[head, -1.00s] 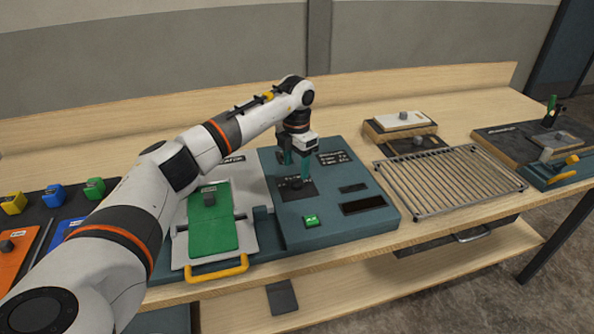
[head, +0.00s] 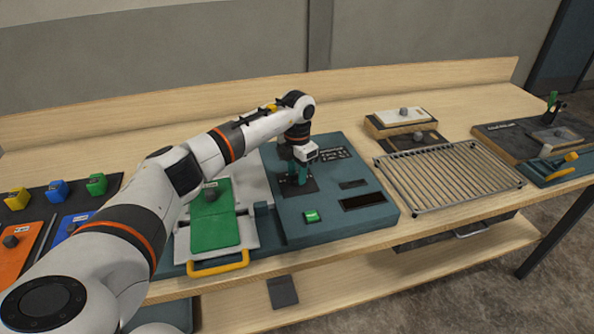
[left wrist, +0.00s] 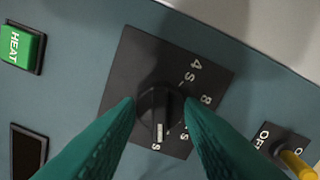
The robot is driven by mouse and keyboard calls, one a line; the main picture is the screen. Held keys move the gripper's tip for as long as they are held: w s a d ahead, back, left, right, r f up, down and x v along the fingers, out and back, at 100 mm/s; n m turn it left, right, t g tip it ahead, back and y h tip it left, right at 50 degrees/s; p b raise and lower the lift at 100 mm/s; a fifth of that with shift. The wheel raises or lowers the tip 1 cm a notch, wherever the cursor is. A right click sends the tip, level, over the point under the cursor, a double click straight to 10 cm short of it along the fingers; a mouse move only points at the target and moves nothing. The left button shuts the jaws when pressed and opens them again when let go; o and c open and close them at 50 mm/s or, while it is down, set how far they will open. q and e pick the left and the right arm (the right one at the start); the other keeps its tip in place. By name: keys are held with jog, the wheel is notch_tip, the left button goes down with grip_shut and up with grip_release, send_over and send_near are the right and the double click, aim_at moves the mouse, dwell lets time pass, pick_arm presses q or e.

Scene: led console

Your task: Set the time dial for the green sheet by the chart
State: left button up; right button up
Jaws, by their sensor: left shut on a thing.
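The time dial is a black knob (left wrist: 159,112) with a white pointer mark on a dark square plate (left wrist: 128,62) in the left wrist view. The plate carries the markings "4s" and "8", and an "s" shows by the pointer, its number hidden. My left gripper (left wrist: 160,115) is shut on the knob from both sides; in the head view it (head: 299,180) reaches down onto the console (head: 345,222). The green sheet (head: 214,222) lies on a white plate with a yellow handle (head: 218,264), left of the console.
A green HEAT button (left wrist: 22,47) and a dark window (left wrist: 28,150) are near the dial. A yellow-tipped switch (left wrist: 297,163) marked OFF is close on the other side. A wire rack (head: 450,178) stands right of the console. Coloured blocks (head: 57,191) lie at the far left.

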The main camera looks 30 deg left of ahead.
pick_arm(q)
jog(key=shift+n, duration=0.3)
jog(key=n, duration=0.3)
jog(key=shift+n, duration=0.3)
jog(key=shift+n+p, duration=0.6)
jog(key=shift+n, duration=1.7)
jog(key=o, duration=1)
jog(key=shift+r, duration=0.1)
